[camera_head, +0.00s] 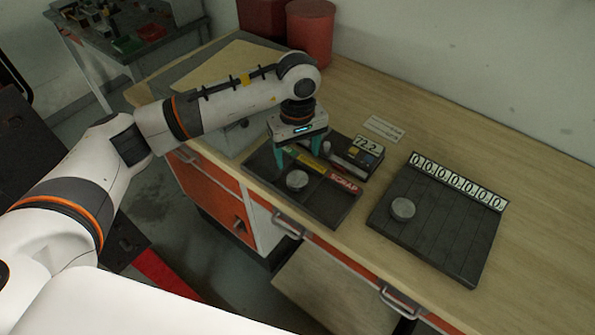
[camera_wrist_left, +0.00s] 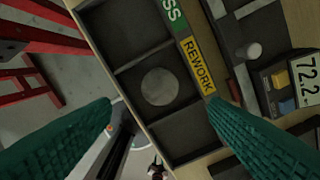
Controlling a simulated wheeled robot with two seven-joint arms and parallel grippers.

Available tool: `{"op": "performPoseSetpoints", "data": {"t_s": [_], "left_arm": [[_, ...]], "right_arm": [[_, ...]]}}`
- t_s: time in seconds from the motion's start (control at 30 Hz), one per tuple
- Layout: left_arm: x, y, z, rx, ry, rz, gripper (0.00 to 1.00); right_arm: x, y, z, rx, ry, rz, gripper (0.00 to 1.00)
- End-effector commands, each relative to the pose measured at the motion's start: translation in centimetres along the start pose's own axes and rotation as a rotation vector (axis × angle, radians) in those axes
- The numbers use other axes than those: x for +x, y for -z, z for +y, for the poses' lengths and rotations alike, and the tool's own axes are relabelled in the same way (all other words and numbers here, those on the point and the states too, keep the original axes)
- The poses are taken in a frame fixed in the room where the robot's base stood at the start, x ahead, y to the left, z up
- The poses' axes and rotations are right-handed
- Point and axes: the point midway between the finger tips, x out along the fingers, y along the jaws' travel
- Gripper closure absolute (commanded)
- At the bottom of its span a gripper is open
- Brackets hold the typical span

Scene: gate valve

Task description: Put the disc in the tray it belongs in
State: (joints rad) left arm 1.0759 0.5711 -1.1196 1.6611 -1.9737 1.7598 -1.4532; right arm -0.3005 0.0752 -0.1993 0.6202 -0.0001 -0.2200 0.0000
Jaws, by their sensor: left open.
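A grey round disc (camera_head: 297,180) lies in the middle compartment of a dark three-part tray (camera_head: 335,217). In the left wrist view the disc (camera_wrist_left: 160,87) lies beside the yellow REWORK label (camera_wrist_left: 197,66). My left gripper (camera_head: 300,159) is open, pointing down above the tray. In the left wrist view its teal fingers (camera_wrist_left: 160,106) are spread wide, with the disc between and beyond them; I see no contact. A second grey disc (camera_head: 403,208) sits on a dark grooved board (camera_head: 440,235) to the right. The red SCRAP label (camera_head: 345,183) marks the tray's right compartment.
A gauge with a 72.2 display (camera_head: 367,146) stands just behind the tray. A number strip (camera_head: 458,182) runs along the grooved board's back edge. A white card (camera_head: 383,128) lies behind the gauge. Red canisters (camera_head: 310,35) stand at the back. The right side of the bench is clear.

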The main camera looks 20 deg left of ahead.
Motion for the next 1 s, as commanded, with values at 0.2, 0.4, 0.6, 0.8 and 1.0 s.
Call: {"op": "performPoseSetpoints", "data": {"t_s": [0.2, 0.4, 0.6, 0.8, 1.0], "left_arm": [[-2.9, 0.0, -0.1, 0.0, 0.002, -0.001, 0.31], [-3.7, 0.0, 0.0, 0.0, 0.0, 0.0, 0.31], [-3.7, 0.0, 0.0, 0.0, 0.0, 0.0, 0.31], [-3.6, 0.1, 0.0, 0.0, 0.001, 0.003, 0.31], [-2.1, 4.9, -2.5, -0.012, 0.136, 0.179, 0.31]], "right_arm": [[1.4, 0.2, -0.3, -0.002, 0.003, 0.001, 0.64], [1.4, 0.2, -0.5, -0.004, 0.006, 0.001, 0.64], [1.4, 0.2, -0.5, -0.004, 0.006, 0.001, 0.64], [1.4, 0.2, -0.5, -0.004, 0.006, 0.001, 0.64], [1.4, 0.2, -0.5, -0.004, 0.006, 0.001, 0.64]]}}
